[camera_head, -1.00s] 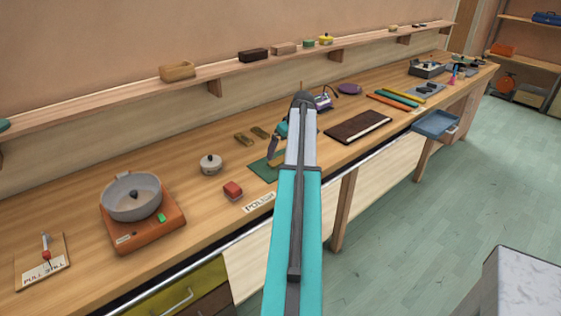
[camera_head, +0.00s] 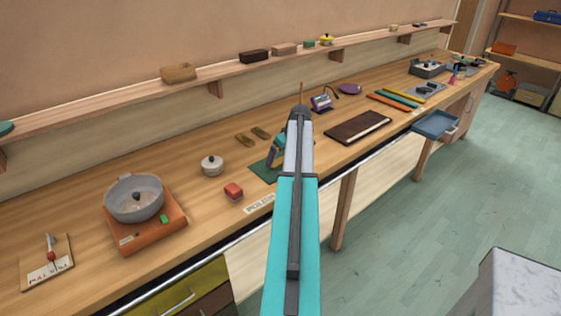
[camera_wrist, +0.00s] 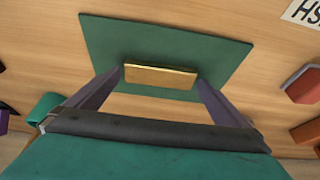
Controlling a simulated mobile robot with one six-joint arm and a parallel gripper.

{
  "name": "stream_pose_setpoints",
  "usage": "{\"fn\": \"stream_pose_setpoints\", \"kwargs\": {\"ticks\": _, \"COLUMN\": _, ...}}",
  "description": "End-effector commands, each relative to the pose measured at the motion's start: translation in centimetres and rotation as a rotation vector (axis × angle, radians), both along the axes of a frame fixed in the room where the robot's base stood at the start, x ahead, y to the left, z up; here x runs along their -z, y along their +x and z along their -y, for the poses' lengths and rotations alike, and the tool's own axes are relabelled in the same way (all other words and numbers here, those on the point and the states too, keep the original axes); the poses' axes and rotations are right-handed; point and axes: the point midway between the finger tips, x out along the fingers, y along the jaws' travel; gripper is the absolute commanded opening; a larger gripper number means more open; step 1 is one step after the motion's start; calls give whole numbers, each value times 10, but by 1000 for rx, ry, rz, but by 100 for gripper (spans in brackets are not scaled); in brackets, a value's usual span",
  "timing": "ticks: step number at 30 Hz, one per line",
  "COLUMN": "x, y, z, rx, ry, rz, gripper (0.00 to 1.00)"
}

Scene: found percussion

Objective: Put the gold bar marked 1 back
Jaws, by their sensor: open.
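A gold bar (camera_wrist: 160,76) lies on a green mat (camera_wrist: 105,38) in the wrist view; no number can be made out on it. My gripper (camera_wrist: 161,84) is open, one finger near each end of the bar, and I cannot tell whether they touch it. In the head view my gripper (camera_head: 275,155) is low over the green mat (camera_head: 262,172), and the bar is hidden behind it. A dark brown tray-like board (camera_head: 358,127) lies to the right of the mat.
A red block (camera_head: 234,192) and a lidded white pot (camera_head: 212,166) stand left of the mat. Two brass-brown pieces (camera_head: 244,139) lie behind it. A purple device (camera_head: 321,103) stands behind right. A shelf (camera_head: 215,83) runs above.

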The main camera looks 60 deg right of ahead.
Motion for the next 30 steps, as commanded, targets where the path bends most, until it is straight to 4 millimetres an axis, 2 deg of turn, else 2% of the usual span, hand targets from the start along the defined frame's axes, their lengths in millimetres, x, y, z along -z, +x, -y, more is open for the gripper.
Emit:
{"fn": "stream_pose_setpoints", "kwargs": {"ticks": 20, "x": 5, "y": 1, "z": 1, "rx": 1, "ry": -1, "rz": 0, "gripper": 100}}
{"fn": "stream_pose_setpoints", "kwargs": {"ticks": 30, "x": 3, "y": 1, "z": 2, "rx": 2, "ry": -1, "rz": 2, "gripper": 43}}
